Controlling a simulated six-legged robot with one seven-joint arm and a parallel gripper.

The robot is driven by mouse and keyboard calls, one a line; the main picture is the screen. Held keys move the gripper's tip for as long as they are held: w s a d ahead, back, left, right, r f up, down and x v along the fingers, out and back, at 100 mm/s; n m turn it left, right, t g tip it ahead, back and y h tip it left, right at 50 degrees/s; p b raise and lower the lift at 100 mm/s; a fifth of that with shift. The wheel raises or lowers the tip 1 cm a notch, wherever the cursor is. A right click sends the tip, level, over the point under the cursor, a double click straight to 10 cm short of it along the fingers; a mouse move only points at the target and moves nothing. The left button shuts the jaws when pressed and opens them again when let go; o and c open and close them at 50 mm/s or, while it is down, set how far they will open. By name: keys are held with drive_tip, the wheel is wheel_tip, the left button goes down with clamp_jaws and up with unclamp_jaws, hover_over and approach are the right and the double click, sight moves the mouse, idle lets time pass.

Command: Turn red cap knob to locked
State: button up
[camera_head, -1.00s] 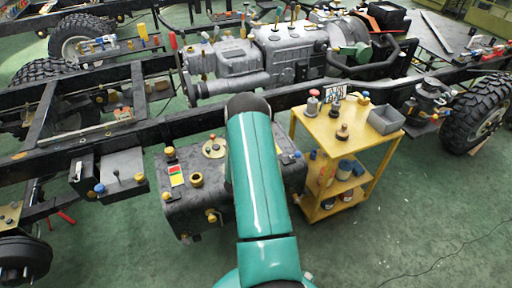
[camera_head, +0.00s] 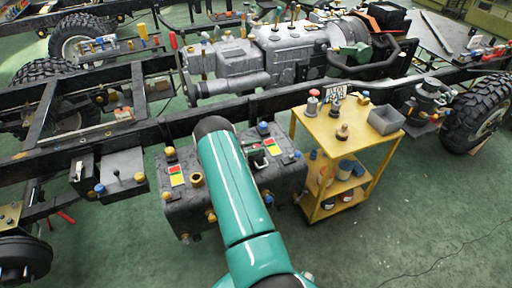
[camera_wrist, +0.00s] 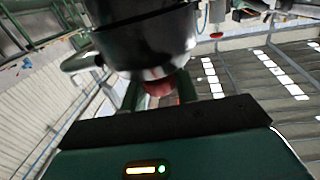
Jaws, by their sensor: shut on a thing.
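The red cap knob (camera_wrist: 158,88) shows as a small red piece below a dark round body (camera_wrist: 145,40) in the wrist view. My gripper (camera_wrist: 161,95) has a green finger on each side of the red piece and is shut on it. The dark body hides the upper part of the fingers and of the knob. I cannot read the knob's turn position. In the head view my green arm covers part of the dark tank, and neither my gripper nor the held knob can be made out there.
The dark tank (camera_head: 180,212), with blue and brass caps and red-yellow labels, hangs on the black chassis rail (camera_head: 300,95). A yellow cart (camera_head: 364,112) with bottles and a grey bin (camera_head: 386,121) stands to the right. Green floor (camera_head: 400,225) is clear in front.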

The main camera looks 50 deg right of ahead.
drive_tip(key=shift+m+g+y, duration=0.7)
drive_tip(key=shift+g, duration=0.1)
drive_tip(key=o, duration=1)
drive_tip(key=shift+c, duration=0.2)
drive_tip(key=v, duration=1.3)
drive_tip(key=shift+w, duration=0.4)
drive_tip(key=shift+a, duration=0.15)
